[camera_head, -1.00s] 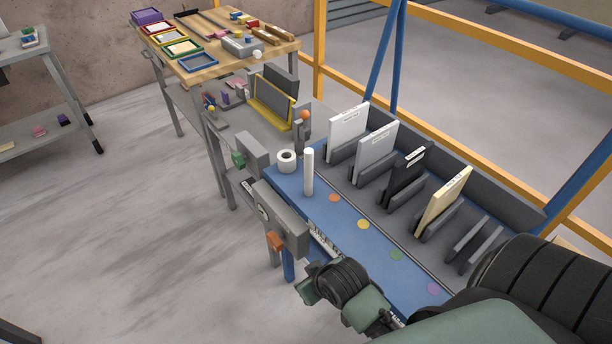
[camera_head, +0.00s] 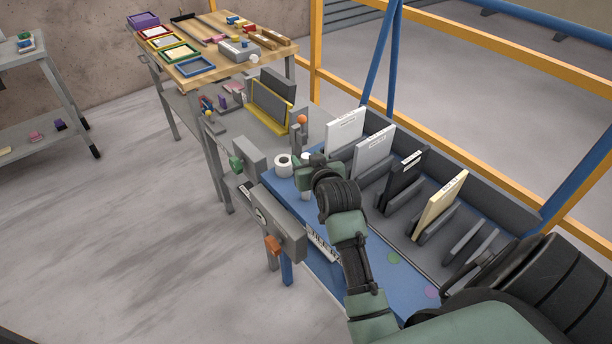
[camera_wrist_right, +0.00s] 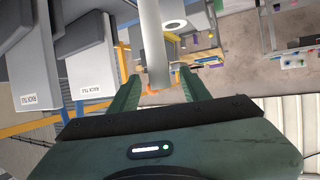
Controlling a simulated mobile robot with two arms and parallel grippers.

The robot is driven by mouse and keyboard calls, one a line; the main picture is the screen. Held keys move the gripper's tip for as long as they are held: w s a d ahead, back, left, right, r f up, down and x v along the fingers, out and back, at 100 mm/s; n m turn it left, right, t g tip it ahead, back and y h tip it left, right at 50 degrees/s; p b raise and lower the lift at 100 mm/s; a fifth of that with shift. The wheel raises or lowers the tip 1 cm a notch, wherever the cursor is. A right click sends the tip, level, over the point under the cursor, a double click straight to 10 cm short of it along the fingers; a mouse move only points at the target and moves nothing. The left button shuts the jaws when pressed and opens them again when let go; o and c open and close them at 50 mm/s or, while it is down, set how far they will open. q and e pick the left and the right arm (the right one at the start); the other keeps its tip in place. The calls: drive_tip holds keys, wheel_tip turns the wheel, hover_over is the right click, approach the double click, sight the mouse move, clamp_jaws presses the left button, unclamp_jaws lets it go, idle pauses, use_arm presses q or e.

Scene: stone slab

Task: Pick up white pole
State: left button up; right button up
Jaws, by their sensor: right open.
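The white pole (camera_head: 305,183) stands upright on the blue table top, mostly hidden behind my right gripper in the head view. In the right wrist view the white pole (camera_wrist_right: 153,45) runs down between the two green fingers. My right gripper (camera_head: 312,168) is open, with its fingers (camera_wrist_right: 157,85) on either side of the pole. A gap shows between the pole and each finger. My left gripper does not show.
A white roll (camera_head: 283,165) stands close to the left of the pole. Grey slots hold upright white, black and cream tiles (camera_head: 441,205) on the right. A grey vise-like block (camera_head: 277,222) with an orange part sits at the table's left edge.

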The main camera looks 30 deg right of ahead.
drive_tip(key=shift+x, duration=0.8)
clamp_jaws()
idle(0.8)
